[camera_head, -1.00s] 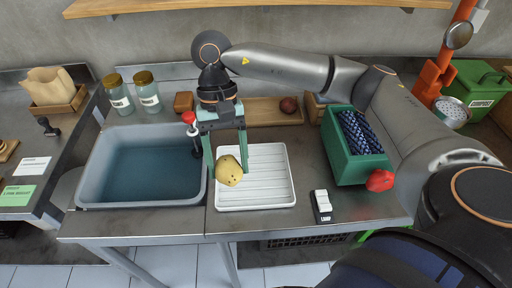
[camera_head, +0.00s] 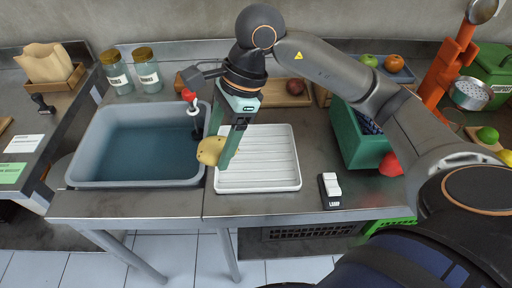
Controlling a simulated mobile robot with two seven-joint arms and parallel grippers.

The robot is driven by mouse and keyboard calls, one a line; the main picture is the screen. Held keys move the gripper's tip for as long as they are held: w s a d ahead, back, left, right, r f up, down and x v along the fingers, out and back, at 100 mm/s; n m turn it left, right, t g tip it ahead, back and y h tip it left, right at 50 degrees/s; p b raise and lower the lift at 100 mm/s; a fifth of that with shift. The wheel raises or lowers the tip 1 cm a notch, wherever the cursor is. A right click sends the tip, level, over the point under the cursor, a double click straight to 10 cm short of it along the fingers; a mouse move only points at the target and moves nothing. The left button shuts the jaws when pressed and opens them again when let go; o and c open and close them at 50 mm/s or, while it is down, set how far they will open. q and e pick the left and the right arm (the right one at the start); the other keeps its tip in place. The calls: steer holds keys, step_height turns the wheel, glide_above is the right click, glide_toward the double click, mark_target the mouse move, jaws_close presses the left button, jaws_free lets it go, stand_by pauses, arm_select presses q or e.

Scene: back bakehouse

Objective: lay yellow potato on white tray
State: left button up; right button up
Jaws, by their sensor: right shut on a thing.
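The yellow potato (camera_head: 209,150) is held between the fingers of my right gripper (camera_head: 221,155), which is shut on it. The gripper reaches down from the back, tilted, and partly hides the potato. The white tray (camera_head: 272,186) is ribbed and empty and lies on the steel counter just right of the potato. In the picture the potato overlaps the gap between the basin's right rim and the tray's left edge. Its height above the counter is hard to tell. My left gripper is not in view.
A grey water-filled basin (camera_head: 120,183) is left of the tray, with a red-topped tap (camera_head: 188,95) near its right rim. A green crate (camera_head: 350,140) stands to the right. A small black-and-white labelled block (camera_head: 331,188) is at front right. A board with a dark red round item (camera_head: 295,87) is behind.

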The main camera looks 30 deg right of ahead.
steer(key=w+d+f, duration=0.1)
steer(key=d+f, duration=0.1)
steer(key=d, duration=0.1)
steer(key=w+d+f, duration=0.1)
steer(key=d+f, duration=0.1)
steer(key=d, duration=0.1)
steer(key=w+d+f, duration=0.1)
steer(key=d+f, duration=0.2)
steer(key=shift+w+d+p, duration=0.15)
steer(key=shift+d+p, duration=0.05)
steer(key=shift+p, duration=0.1)
steer(key=shift+w+d+f, duration=0.2)
steer(key=shift+d+f, duration=0.3)
steer(key=shift+f, duration=0.25)
steer(key=shift+d+f, duration=0.1)
steer(key=shift+f, duration=1.55)
steer(key=shift+f, duration=0.15)
steer(key=o, duration=1.5)
steer(key=shift+c, duration=0.2)
